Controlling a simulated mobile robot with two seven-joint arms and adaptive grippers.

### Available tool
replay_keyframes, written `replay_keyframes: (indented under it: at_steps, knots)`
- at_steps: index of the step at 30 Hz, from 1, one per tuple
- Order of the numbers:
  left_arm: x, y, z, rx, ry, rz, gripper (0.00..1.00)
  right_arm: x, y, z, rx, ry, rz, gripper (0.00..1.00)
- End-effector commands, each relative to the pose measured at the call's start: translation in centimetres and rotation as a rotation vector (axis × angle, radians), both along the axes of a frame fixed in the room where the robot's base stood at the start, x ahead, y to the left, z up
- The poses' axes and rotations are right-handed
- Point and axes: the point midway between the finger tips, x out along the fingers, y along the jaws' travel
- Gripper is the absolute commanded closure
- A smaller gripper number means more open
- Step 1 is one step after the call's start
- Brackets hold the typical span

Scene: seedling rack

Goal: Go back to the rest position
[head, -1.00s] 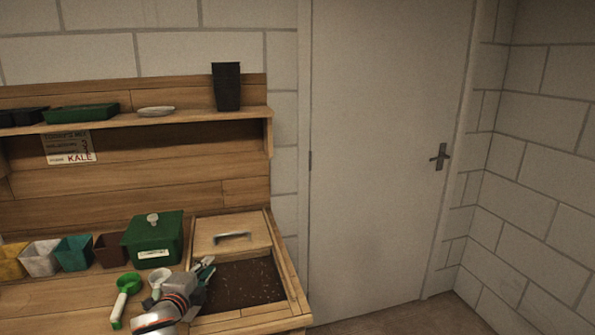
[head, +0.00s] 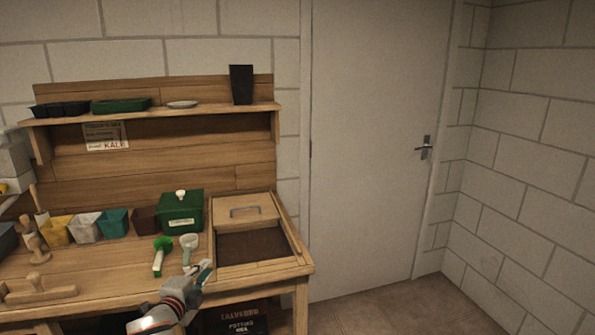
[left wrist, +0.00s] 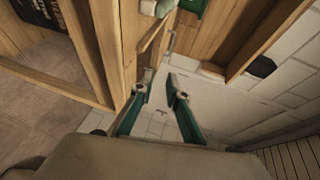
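My left gripper (head: 205,270) is at the front edge of the potting bench (head: 110,270), left of the soil bin (head: 252,244). In the left wrist view its two green fingers (left wrist: 163,90) stand apart with nothing between them. The bench edge and the wall lie beyond them. My right gripper is in neither view.
A green lidded box (head: 180,213) and several small pots stand behind. A dark bag (head: 236,318) is under the bench. The floor (head: 400,305) to the right is clear.

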Motion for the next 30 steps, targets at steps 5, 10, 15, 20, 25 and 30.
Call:
replay_keyframes:
  at_steps: [5, 10, 15, 20, 25, 30]
  knots:
    - [-3.6, -1.9, -4.6, -0.128, 0.072, -0.008, 0.85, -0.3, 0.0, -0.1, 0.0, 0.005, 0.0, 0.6]
    - [-8.0, -3.9, -9.1, -0.286, 0.155, 0.0, 0.85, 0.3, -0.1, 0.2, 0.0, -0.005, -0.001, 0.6]
    - [-14.6, -5.7, -14.4, -0.497, 0.266, 0.037, 0.85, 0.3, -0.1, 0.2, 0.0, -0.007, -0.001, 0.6]
    - [-22.2, -6.9, -18.8, -0.727, 0.377, 0.117, 0.85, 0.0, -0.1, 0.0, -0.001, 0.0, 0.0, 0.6]
    - [-30.2, -7.0, -22.2, -0.952, 0.476, 0.236, 0.85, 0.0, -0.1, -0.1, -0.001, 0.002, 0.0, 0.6]
    - [-36.2, -6.5, -23.9, -1.108, 0.533, 0.35, 0.85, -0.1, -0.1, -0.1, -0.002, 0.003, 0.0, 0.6]
